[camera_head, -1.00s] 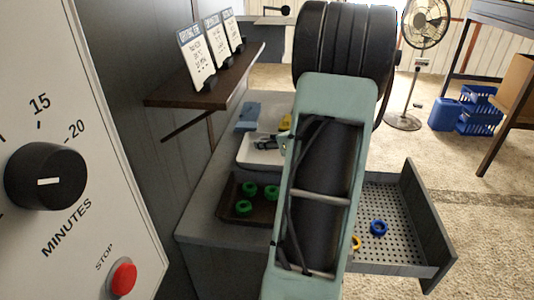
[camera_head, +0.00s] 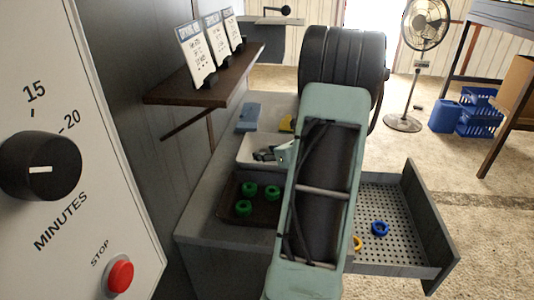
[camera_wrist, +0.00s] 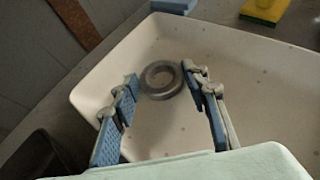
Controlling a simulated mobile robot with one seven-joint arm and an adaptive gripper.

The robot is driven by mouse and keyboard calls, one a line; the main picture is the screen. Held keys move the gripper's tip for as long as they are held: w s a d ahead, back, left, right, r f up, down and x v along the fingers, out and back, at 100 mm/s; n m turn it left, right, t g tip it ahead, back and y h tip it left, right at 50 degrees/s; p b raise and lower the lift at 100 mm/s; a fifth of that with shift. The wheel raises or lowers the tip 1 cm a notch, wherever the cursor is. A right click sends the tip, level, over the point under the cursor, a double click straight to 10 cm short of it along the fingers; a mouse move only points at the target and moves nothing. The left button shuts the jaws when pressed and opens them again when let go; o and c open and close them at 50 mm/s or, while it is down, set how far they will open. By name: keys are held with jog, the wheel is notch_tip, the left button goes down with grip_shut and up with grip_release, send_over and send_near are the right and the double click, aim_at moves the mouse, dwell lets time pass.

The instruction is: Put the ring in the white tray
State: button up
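A grey metal ring (camera_wrist: 161,80) lies flat in the white tray (camera_wrist: 250,82), near its far left corner in the wrist view. My gripper (camera_wrist: 158,76) is inside the tray with its two blue-padded fingers apart, one on each side of the ring. The right finger is close to the ring; a gap shows between the ring and the left finger. In the head view the white tray (camera_head: 246,149) stands on the grey counter, partly hidden by my arm. My gripper (camera_head: 266,154) shows small and dark there; the ring cannot be made out.
A dark tray (camera_head: 231,208) with green rings (camera_head: 248,189) is in front of the white tray. A blue block (camera_head: 248,117) and a yellow one (camera_head: 286,124) are behind it. An open perforated drawer (camera_head: 400,247) at right holds a blue ring (camera_head: 379,228) and a yellow ring (camera_head: 357,243). A shelf (camera_head: 215,76) overhangs at left.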

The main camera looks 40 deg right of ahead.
jog(key=shift+o, duration=1.4)
jog(key=shift+r, duration=0.1)
jog(key=shift+s+r+p, duration=0.1)
jog(key=shift+r+p, duration=0.15)
jog(key=shift+p, duration=0.05)
jog(key=v, duration=1)
jog(key=shift+s+a+r, duration=0.1)
jog(key=shift+s+r, duration=0.05)
jog(key=shift+s, duration=0.25)
jog(key=shift+s+r, duration=0.15)
jog(key=shift+s, duration=0.25)
